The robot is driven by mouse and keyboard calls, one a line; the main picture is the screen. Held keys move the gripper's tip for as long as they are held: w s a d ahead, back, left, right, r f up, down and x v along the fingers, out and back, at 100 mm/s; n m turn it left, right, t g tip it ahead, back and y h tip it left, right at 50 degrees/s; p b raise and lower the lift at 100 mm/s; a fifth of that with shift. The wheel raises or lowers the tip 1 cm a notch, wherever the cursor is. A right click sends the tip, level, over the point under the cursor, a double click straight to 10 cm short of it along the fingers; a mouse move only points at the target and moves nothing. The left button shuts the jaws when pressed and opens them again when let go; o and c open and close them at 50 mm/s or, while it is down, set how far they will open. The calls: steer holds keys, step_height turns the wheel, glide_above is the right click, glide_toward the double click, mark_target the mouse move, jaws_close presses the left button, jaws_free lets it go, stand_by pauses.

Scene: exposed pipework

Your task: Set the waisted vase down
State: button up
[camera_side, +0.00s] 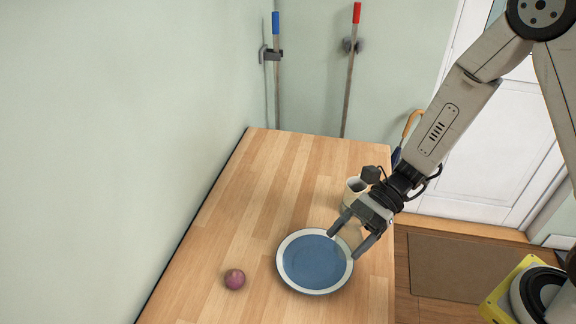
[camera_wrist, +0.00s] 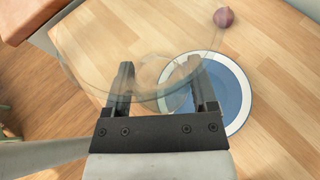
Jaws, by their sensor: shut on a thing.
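The waisted vase (camera_wrist: 150,74) is clear glass and hard to make out. In the wrist view its wide curved outline spreads to the left of and between the fingers of my gripper (camera_wrist: 160,66). In the side view the vase (camera_side: 350,234) shows only faintly between the fingertips. My gripper (camera_side: 344,246) is shut on the vase, by the right edge of the plate. I cannot tell whether the vase's base touches the table (camera_side: 270,180).
A blue plate with a white rim (camera_side: 314,262) lies on the table; it also shows in the wrist view (camera_wrist: 232,92). A purple onion (camera_side: 234,279) lies left of it. A pale mug (camera_side: 355,188) stands behind my gripper. The table's far left is clear.

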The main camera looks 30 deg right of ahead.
steer(key=w+f, duration=0.2)
steer(key=w+a+f, duration=0.1)
steer(key=f, duration=0.1)
steer(key=w+a+f, duration=0.1)
steer(key=w+f, duration=0.1)
steer(key=shift+w+a, duration=0.15)
steer(key=shift+w, duration=0.15)
steer(key=shift+w+a+f, duration=0.1)
steer(key=shift+w+f, duration=0.1)
steer(key=shift+f, duration=1.6)
steer(key=shift+f, duration=0.15)
steer(key=o, duration=1.3)
steer(key=shift+c, duration=0.2)
